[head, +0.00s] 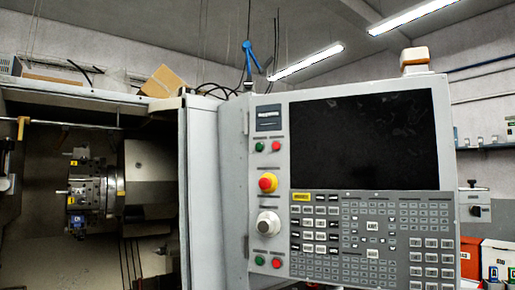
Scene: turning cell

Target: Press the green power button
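The control panel (352,188) of the turning machine fills the right half of the head view. A second green button (260,260) sits near the bottom, left of another red button (277,263). The labels are too small to read, so I cannot tell which green one is the power button. Neither of my grippers is in view.
The screen (364,141) is dark above the keypad (371,240). The open machine chamber with its turret (90,193) lies left.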

